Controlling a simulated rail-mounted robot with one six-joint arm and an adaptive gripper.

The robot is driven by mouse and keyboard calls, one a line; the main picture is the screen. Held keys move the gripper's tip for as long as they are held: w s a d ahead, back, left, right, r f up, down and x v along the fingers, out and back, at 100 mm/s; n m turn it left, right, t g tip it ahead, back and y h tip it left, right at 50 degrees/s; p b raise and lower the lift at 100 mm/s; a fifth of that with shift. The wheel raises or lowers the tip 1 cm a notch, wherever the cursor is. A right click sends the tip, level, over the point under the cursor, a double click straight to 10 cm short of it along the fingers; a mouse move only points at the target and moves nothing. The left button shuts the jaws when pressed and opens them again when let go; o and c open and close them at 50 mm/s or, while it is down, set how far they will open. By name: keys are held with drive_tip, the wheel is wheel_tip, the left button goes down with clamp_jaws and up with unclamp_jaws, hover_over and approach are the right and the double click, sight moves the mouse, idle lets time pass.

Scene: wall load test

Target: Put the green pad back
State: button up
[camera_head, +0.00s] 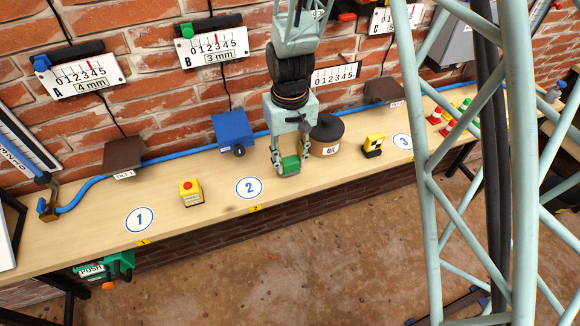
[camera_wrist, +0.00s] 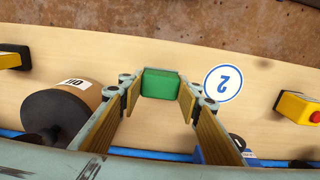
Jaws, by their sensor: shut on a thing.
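The green pad (camera_head: 290,164) is a small green block between the fingers of my gripper (camera_head: 290,163), over the bench just right of the round "2" marker (camera_head: 249,188). In the wrist view the green pad (camera_wrist: 160,84) sits between the fingertips of my gripper (camera_wrist: 159,86), which is shut on it. I cannot tell whether the pad touches the bench. The "2" marker (camera_wrist: 223,84) lies beside the right finger in the wrist view.
A brown OIL tin (camera_head: 326,135) stands close right of my gripper. A blue box (camera_head: 233,132) and a yellow box with a red button (camera_head: 190,193) stand to the left. A blue hose (camera_head: 180,155) runs along the back. Bench (camera_head: 90,215) space around marker 1 is clear.

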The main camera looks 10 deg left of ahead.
sight(290, 168)
drive_tip(key=shift+f, duration=1.5)
drive_tip(key=shift+f, duration=0.15)
drive_tip(key=o, duration=0.8)
drive_tip(key=shift+r+p, duration=0.5)
drive_tip(key=shift+r, duration=5.65)
